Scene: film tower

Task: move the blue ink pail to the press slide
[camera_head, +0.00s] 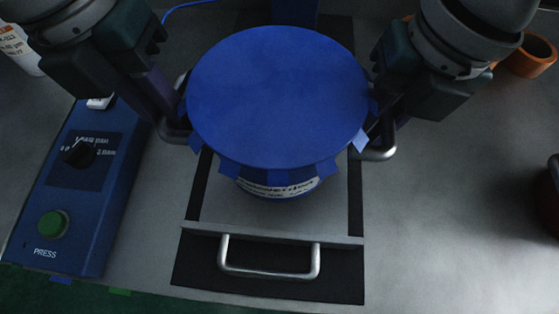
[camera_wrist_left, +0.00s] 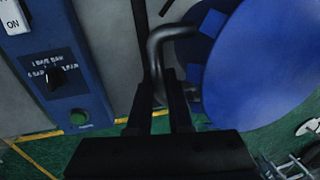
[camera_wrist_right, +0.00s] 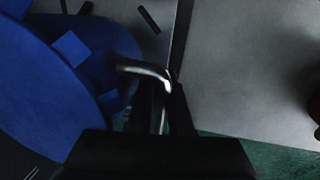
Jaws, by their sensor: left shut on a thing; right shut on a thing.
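The blue ink pail (camera_head: 277,95) is upright, with its round lid toward the head camera and part of a white label showing below the rim. It is over the press slide (camera_head: 270,215), a grey plate with dark side rails and a front bar handle (camera_head: 268,273). The pail hides the slide's rear part, and I cannot tell whether its base touches the plate. My left gripper (camera_head: 172,120) is shut on the pail's left metal handle (camera_wrist_left: 158,62). My right gripper (camera_head: 382,128) is shut on its right metal handle (camera_wrist_right: 148,70).
A blue press control box (camera_head: 105,215) with a dial and green button (camera_head: 53,223) stands left of the slide. An orange ring-shaped thing (camera_head: 530,57) is at the back right. A dark rounded object is cut off at the right edge. The grey surface right of the slide is clear.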

